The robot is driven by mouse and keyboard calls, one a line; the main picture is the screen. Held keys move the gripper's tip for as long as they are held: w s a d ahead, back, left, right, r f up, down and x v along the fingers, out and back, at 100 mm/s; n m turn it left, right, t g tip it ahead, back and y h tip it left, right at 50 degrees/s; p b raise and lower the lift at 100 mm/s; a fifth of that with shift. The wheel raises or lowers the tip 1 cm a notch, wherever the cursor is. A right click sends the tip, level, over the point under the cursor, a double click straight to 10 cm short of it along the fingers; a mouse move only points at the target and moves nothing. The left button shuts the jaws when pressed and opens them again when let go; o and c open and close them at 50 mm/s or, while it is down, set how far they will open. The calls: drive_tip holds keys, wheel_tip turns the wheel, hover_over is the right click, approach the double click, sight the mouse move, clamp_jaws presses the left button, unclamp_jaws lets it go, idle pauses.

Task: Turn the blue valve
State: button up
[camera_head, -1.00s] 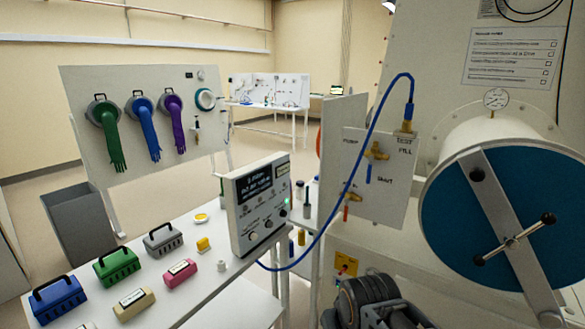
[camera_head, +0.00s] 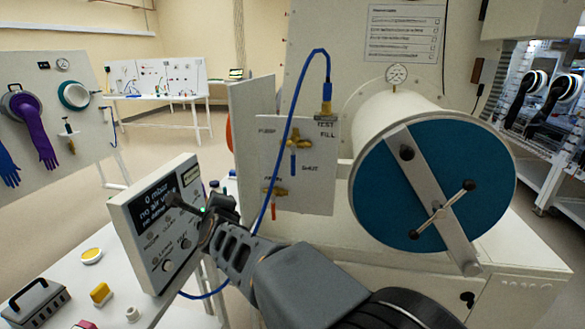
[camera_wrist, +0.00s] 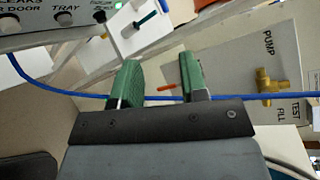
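The blue-handled valve has a brass body (camera_head: 297,143) on the white panel, with its blue handle (camera_head: 293,165) pointing down beside the word SHUT. My gripper (camera_head: 205,206) is in front of the grey display box, left of and below the valve, apart from it. In the wrist view my gripper (camera_wrist: 158,80) has its two green pads spread, with nothing held between them. The brass valve body (camera_wrist: 266,86) shows there to the right of the pads; I cannot clearly separate its blue handle from the blue hose. A red-orange handle (camera_wrist: 167,88) shows in the gap, beyond the pads.
A blue hose (camera_head: 288,120) loops from the fitting by TEST FILL down past the panel. The display box (camera_head: 160,220) stands close by my gripper. A large drum with a blue door (camera_head: 385,195) is right of the panel.

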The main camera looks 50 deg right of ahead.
drive_tip(key=s+d+r+m+g+h, duration=0.1)
drive_tip(key=d+r+m+g+h, duration=0.1)
drive_tip(key=d+m+h, duration=0.7)
drive_tip(key=m+g+h, duration=0.2)
drive_tip(key=m+g, duration=0.3)
drive_tip(key=m, duration=0.7)
approach(292, 167)
drive_tip(key=shift+m+g, duration=0.4)
drive_tip(key=p+x, duration=0.1)
drive_tip(key=x, duration=0.3)
drive_tip(key=p+x, duration=0.2)
drive_tip(key=x, duration=0.3)
drive_tip(key=shift+w+d+r, duration=0.15)
drive_tip(key=shift+w+r, duration=0.05)
drive_tip(key=shift+r, duration=0.05)
drive_tip(key=shift+w+d+p, duration=0.25)
drive_tip(key=shift+d+p, duration=0.05)
drive_tip(key=shift+d, duration=0.3)
drive_tip(key=shift+c, duration=0.4)
clamp_jaws()
